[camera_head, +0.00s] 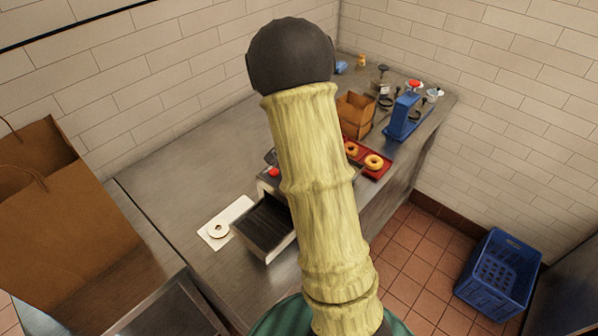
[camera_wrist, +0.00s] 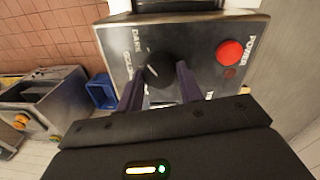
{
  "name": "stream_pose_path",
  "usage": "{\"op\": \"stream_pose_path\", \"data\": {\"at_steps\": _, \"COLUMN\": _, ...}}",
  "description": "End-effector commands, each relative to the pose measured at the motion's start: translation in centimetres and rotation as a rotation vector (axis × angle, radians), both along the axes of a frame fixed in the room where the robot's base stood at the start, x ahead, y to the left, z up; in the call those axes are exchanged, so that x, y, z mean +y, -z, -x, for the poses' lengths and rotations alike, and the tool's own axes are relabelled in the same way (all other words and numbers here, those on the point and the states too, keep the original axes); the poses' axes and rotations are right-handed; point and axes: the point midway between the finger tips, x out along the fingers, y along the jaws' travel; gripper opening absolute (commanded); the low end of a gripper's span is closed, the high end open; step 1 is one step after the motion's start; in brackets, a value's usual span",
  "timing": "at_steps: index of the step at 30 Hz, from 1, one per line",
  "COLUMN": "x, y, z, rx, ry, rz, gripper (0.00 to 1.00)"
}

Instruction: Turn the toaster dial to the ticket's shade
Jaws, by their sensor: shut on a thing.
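The toaster's metal front panel (camera_wrist: 203,62) fills the top of the wrist view. It carries a black dial (camera_wrist: 157,70) and a red POWER button (camera_wrist: 230,52). The words DARK and GOLD, the latter partly covered, are printed left of the dial. My gripper (camera_wrist: 161,76) is shut on the dial, one finger on each side. The dial's pointer and the other shade marks are hidden or too small to read. In the head view the toaster (camera_head: 268,228) is partly behind my arm, and my gripper is hidden there. I cannot make out a ticket in either view.
A white board (camera_head: 241,208) with a bagel lies left of the toaster. A red tray (camera_head: 381,172) with bagels, a small paper bag (camera_head: 355,115) and a blue stand (camera_head: 404,118) are farther back. A large paper bag (camera_head: 45,215) is at left. A blue crate (camera_head: 498,272) sits on the floor.

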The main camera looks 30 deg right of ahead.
Motion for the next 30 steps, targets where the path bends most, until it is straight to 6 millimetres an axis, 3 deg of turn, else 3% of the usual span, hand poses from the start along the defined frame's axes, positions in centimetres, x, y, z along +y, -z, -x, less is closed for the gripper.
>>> {"op": "stream_pose_path", "data": {"at_steps": 9, "x": 0.05, "y": -0.06, "z": 0.0, "rx": 0.0, "ry": 0.111, "rz": 0.0, "gripper": 0.14}}
{"op": "stream_pose_path", "data": {"at_steps": 22, "x": -0.05, "y": 0.0, "z": 0.03, "rx": 0.0, "ry": 0.125, "rz": -0.002, "gripper": 0.14}}
{"op": "stream_pose_path", "data": {"at_steps": 23, "x": -0.05, "y": 0.0, "z": 0.03, "rx": 0.0, "ry": 0.125, "rz": -0.002, "gripper": 0.4}}
{"op": "stream_pose_path", "data": {"at_steps": 25, "x": -0.06, "y": 0.0, "z": 0.04, "rx": 0.0, "ry": 0.124, "rz": -0.002, "gripper": 0.54}}
{"op": "stream_pose_path", "data": {"at_steps": 26, "x": -0.06, "y": 0.0, "z": 0.04, "rx": 0.001, "ry": 0.124, "rz": -0.001, "gripper": 0.58}}
{"op": "stream_pose_path", "data": {"at_steps": 30, "x": -0.05, "y": 0.0, "z": 0.03, "rx": 0.0, "ry": 0.123, "rz": -0.001, "gripper": 0.58}}
